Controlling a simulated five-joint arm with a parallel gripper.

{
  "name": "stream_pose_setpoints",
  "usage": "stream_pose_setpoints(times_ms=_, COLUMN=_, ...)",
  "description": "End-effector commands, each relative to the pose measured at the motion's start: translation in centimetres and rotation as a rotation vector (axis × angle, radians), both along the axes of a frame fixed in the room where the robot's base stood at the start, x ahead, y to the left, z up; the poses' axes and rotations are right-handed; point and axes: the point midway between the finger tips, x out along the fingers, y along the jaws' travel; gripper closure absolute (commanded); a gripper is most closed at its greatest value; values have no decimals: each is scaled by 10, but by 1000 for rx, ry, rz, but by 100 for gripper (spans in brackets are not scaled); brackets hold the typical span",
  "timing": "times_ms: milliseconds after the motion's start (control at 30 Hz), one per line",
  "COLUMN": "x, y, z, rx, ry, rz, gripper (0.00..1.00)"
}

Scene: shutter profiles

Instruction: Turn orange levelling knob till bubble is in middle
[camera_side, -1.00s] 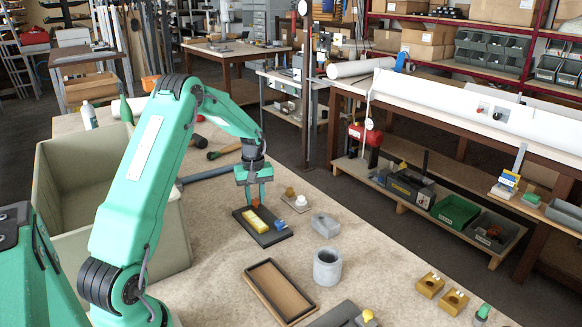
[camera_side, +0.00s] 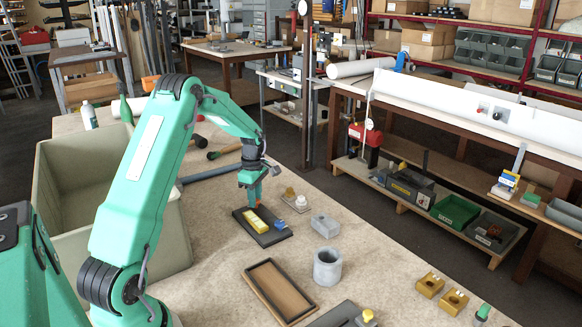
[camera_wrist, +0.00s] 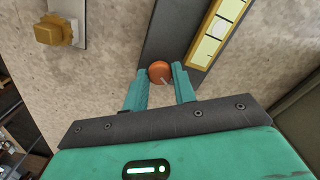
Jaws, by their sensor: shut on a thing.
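A dark base plate (camera_side: 265,238) lies on the bench and also crosses the top of the wrist view (camera_wrist: 172,35). The orange levelling knob (camera_wrist: 160,71) stands on it; in the side view it is mostly hidden under my gripper (camera_side: 253,200). My gripper (camera_wrist: 161,80) is shut on the orange knob, one teal finger on each side. The yellow-framed level vial (camera_side: 256,220) lies beside the knob on the plate. In the wrist view the vial (camera_wrist: 208,50) is cut by the top edge, and a pale round bubble (camera_wrist: 222,28) shows between dark lines. A blue knob (camera_side: 280,224) sits on the plate's right end.
A white-based piece with a brass knob (camera_wrist: 55,32) stands close to the plate. A grey block (camera_side: 325,224), a grey cup (camera_side: 327,267) and a shallow tray (camera_side: 280,290) stand nearer the camera. A large beige bin (camera_side: 165,245) is left of the plate.

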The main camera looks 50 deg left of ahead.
Motion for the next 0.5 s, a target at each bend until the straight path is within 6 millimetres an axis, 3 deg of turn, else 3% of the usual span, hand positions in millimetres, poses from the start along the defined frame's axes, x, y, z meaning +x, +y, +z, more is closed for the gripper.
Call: stream_pose_setpoints(times_ms=500, x=1, y=1, z=3, rx=4, ry=-6, rz=115, gripper=96)
